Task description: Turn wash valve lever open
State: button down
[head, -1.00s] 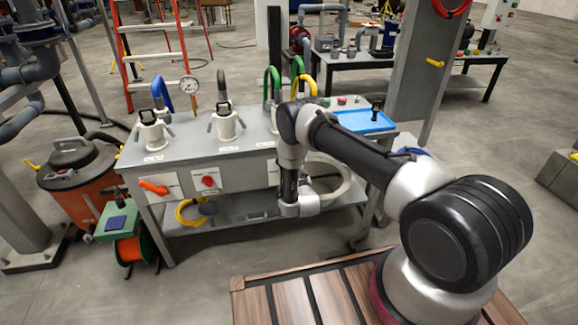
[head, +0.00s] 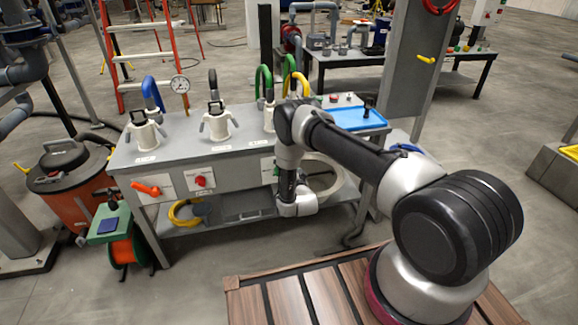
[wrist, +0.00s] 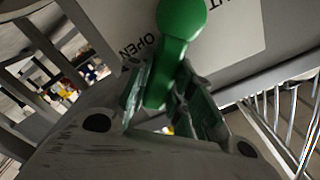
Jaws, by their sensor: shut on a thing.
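A green lever (wrist: 178,28) shows in the wrist view, with its round hub at the top centre and its handle running down between my gripper's fingers. My gripper (wrist: 165,82) is shut on the handle, one finger on each side. Behind it is a white label plate (wrist: 228,35) with the word OPEN to the left of the handle and a partly hidden word ending in UT at the upper right.
The grey bench (head: 225,149) carries an orange lever (head: 146,188) and a red knob (head: 201,182) on its front panel. White fittings with hoses and a blue tray (head: 355,119) stand on top. A lower shelf (head: 235,206) holds a yellow hose. An orange drum stands left.

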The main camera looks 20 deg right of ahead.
jog(key=shift+f, duration=0.15)
jog(key=c, duration=1.2)
grip_release()
jog(key=shift+c, duration=0.2)
jog(key=shift+s, duration=0.1)
jog(key=s, duration=1.2)
